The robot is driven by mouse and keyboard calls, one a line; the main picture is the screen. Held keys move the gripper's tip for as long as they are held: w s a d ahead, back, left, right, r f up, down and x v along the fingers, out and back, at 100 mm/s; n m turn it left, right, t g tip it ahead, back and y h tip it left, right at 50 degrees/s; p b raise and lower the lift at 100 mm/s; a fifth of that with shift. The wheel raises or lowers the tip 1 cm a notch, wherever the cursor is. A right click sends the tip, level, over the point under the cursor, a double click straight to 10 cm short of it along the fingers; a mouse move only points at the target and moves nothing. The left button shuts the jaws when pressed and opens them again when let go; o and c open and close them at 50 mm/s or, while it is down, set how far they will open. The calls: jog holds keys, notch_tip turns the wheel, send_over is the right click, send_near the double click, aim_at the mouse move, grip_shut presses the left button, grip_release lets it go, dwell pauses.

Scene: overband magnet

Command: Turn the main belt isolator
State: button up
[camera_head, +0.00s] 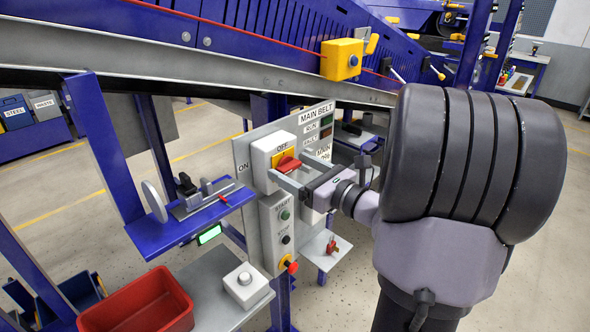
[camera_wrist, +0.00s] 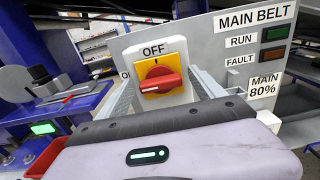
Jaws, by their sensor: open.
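The main belt isolator is a red handle (camera_wrist: 160,83) on a yellow plate (camera_wrist: 152,68) set in a white box (camera_head: 264,152) on a grey panel. OFF is written above it and ON to its left. The handle lies nearly level, tilted slightly. My gripper (camera_head: 284,173) is open in front of the isolator, pointing at it. In the wrist view its fingers reach forward on the left and right of the handle. I cannot tell whether they touch it. The gripper body hides the lower panel in that view.
Below the isolator is a start/stop button box (camera_head: 282,228) with a red knob at its base. A blue shelf with a clamp (camera_head: 203,203) stands left. The blue conveyor frame (camera_head: 190,42) runs overhead.

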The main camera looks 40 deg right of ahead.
jog(key=c, duration=1.4)
jog(key=shift+o, duration=0.2)
jog(key=m+p, duration=0.1)
jog(key=p, duration=0.1)
jog(key=m+p, duration=0.2)
jog(key=p, duration=0.1)
jog(key=shift+d+r, duration=0.1)
jog(key=shift+r, duration=0.15)
jog(key=m+p, duration=0.5)
jog(key=p, duration=0.2)
jog(key=shift+m, duration=0.4)
jog(key=m+p, duration=0.5)
jog(key=p, duration=0.1)
jog(key=shift+d+f, duration=0.1)
jog(key=shift+f, duration=0.05)
jog(key=m+p, duration=0.3)
jog(key=p, duration=0.1)
jog(key=shift+f+m, duration=0.25)
jog(key=shift+m, duration=0.15)
